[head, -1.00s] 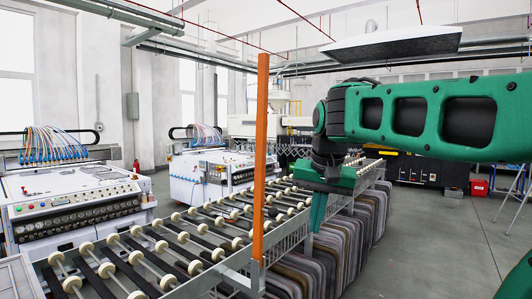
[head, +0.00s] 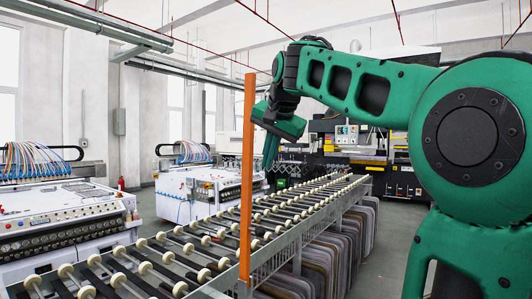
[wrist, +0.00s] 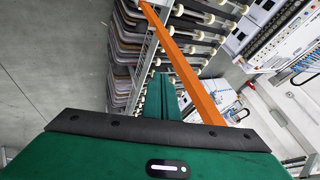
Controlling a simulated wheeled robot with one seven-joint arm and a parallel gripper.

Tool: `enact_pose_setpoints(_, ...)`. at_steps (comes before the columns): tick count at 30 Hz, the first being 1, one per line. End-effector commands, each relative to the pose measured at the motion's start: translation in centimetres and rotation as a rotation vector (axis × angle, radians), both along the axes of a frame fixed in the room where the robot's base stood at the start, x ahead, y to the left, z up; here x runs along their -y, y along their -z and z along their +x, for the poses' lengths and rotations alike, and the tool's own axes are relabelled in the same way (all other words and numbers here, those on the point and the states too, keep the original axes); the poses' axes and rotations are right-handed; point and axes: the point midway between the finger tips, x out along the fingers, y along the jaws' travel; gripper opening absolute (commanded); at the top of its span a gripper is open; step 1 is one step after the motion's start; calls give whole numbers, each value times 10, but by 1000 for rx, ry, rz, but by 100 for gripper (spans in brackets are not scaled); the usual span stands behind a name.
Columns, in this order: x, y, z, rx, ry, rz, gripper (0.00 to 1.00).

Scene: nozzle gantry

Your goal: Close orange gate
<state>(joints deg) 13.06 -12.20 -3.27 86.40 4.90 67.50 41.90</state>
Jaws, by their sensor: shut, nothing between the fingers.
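The orange gate (head: 247,180) is a long, thin bar standing upright at the near side edge of the roller conveyor in the head view. In the wrist view the orange gate (wrist: 185,65) runs diagonally, just right of my fingers. My gripper (head: 270,155) is just right of the upper half of the bar in the head view, fingers pointing down. In the wrist view the green fingers of my gripper (wrist: 162,85) are together with nothing between them. I see no clear contact with the bar.
The roller conveyor (head: 190,247) runs from the lower left to the back right. Rounded panels (head: 325,255) hang below its right side. White machines (head: 60,215) stand to the left. A dark machine (head: 375,160) stands at the back. Grey floor is open right of the panels.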

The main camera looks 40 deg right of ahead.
Motion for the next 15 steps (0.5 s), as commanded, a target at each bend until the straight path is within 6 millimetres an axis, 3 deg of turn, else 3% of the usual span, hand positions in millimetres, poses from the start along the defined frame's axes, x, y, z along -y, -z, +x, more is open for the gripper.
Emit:
enact_pose_setpoints(6,8,34,23,-4,0,1,0)
enact_pose_setpoints(15,-4,31,56,0,-2,-1,0)
